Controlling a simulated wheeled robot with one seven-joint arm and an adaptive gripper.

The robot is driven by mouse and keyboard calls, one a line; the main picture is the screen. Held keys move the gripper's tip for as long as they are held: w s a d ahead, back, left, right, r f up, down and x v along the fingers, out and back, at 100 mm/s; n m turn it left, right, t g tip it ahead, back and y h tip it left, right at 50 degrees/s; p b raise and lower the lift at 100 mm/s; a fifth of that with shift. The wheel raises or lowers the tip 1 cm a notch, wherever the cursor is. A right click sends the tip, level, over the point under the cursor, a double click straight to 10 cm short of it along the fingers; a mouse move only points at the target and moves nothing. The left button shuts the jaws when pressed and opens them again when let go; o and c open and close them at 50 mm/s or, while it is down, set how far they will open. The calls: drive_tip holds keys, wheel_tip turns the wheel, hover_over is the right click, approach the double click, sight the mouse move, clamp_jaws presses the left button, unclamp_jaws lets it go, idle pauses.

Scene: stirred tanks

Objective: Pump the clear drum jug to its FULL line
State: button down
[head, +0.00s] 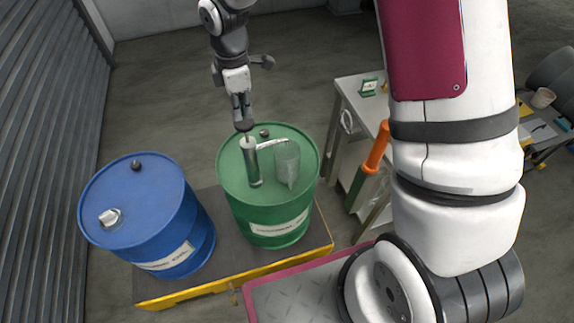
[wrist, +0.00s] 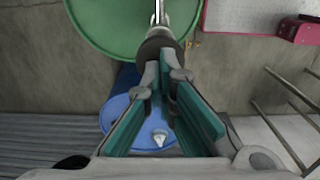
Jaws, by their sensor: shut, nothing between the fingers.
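The green drum (head: 233,197) stands upright, with a grey hand pump (head: 251,163) rising from its lid. The pump's dark knob (head: 244,126) tops a thin rod; the knob also shows in the wrist view (wrist: 158,42). The clear jug (head: 288,166) stands on the lid just right of the pump, by its spout. I cannot make out its FULL line or the liquid level. My gripper (head: 241,116) points down at the knob, its fingertips (wrist: 165,68) closed and empty. The tips are at or just above the knob; I cannot tell whether they touch it.
A blue drum (head: 140,205) stands left of the green one on a yellow-edged pallet (head: 205,291). A white side table (head: 358,100) is at the right, with an orange-handled tool (head: 377,147) near it. A corrugated shutter (head: 40,150) lines the left. Floor behind the drums is clear.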

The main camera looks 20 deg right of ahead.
sight(243, 121)
drive_tip(key=shift+f, duration=0.65)
drive_tip(key=shift+f, duration=0.3)
drive_tip(key=shift+f+b, duration=0.65)
drive_tip(key=shift+f, duration=1.4)
drive_tip(key=shift+f+b, duration=0.4)
drive_tip(key=shift+f, duration=0.2)
drive_tip(key=shift+r+p, duration=1.15)
drive_tip(key=shift+r, duration=2.7)
drive_tip(key=shift+f, duration=0.35)
drive_tip(key=shift+f, duration=0.35)
